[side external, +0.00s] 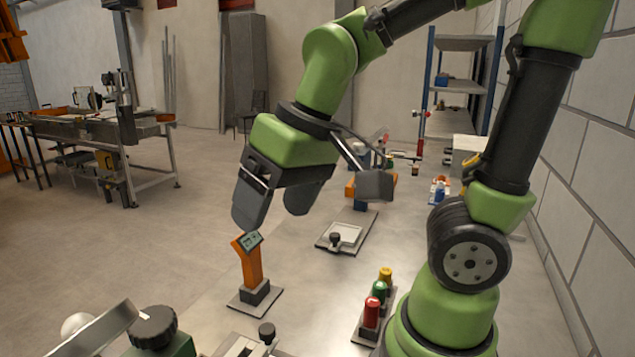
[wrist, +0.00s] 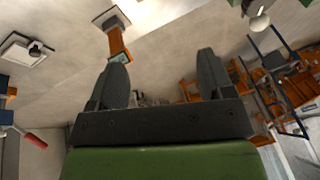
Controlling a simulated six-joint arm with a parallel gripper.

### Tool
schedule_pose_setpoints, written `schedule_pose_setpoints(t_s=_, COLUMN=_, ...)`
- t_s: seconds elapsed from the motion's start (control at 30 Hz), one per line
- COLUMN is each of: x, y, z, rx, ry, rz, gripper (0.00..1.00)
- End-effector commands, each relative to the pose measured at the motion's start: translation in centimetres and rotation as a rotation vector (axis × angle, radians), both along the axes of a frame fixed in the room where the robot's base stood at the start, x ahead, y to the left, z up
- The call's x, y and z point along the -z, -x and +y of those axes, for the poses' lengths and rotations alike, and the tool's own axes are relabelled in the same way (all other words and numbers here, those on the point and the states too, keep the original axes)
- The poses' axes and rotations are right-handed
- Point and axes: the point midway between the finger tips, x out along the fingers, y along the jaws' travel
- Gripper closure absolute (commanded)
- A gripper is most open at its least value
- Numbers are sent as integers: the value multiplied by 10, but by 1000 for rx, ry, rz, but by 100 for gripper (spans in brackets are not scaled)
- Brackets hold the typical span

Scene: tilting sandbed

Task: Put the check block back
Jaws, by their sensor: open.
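My gripper (side external: 272,208) is open, in the air above the table, with nothing seen between its fingers. In the wrist view its two fingers (wrist: 163,66) stand apart. An orange post with a small display (side external: 251,262) stands upright on a dark base plate, below the gripper and apart from it. The post also shows in the wrist view (wrist: 115,40), ahead of the left finger. A flat plate with a pale square and black knob (side external: 344,235) lies farther back. I cannot tell which thing is the check block.
Red, green and yellow capped cylinders (side external: 377,297) stand in a row beside my base. An orange and blue item (side external: 361,190) stands behind the flat plate. A metal bar and dark knob (side external: 153,326) are at the front left. The table between post and flat plate is clear.

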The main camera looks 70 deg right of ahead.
Motion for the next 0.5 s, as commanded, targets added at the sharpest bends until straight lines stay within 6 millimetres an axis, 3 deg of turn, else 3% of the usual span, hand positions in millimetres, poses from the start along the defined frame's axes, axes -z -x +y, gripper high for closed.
schedule_pose_setpoints(t_s=0.1, x=-22, y=25, z=-7, rx=58, ry=-47, rz=-118, gripper=26)
schedule_pose_setpoints(t_s=0.2, x=-30, y=41, z=-9, rx=89, ry=-75, rz=-185, gripper=26)
schedule_pose_setpoints(t_s=0.5, x=-36, y=55, z=-9, rx=114, ry=-100, rz=-245, gripper=26)
